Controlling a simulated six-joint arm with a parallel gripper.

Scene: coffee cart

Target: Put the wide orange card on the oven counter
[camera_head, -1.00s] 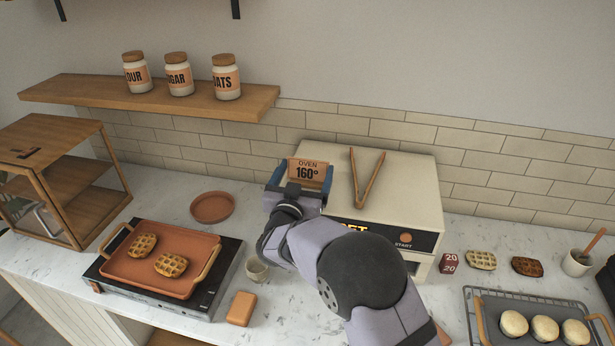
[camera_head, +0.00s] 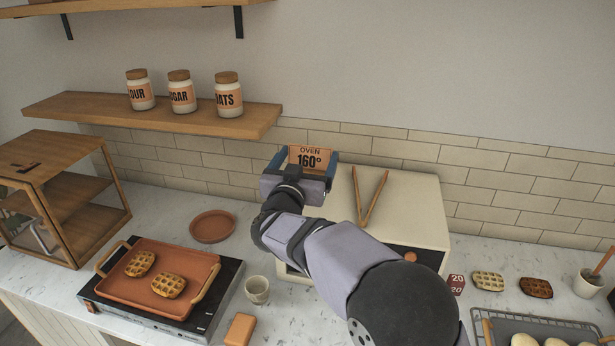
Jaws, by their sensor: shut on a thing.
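The wide orange card (camera_head: 311,155) reads "OVEN 160°" and faces me upright. My gripper (camera_head: 307,168) is shut on it, one dark-blue finger at each side edge. Card and gripper show over the back left of the cream oven (camera_head: 410,205), with the tiled wall behind; I cannot tell the exact gap to the oven top. The marble counter (camera_head: 170,195) runs along the wall under the oven. My arm hides much of the oven's front and part of the counter.
Tongs (camera_head: 370,198) lie on the oven top. A griddle tray (camera_head: 185,265) with waffles, a cup (camera_head: 257,290), a round plate (camera_head: 213,226) and an orange block (camera_head: 240,328) are left. A dark-red number block (camera_head: 456,284) and waffles are right. A shelf (camera_head: 170,117) with jars hangs above.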

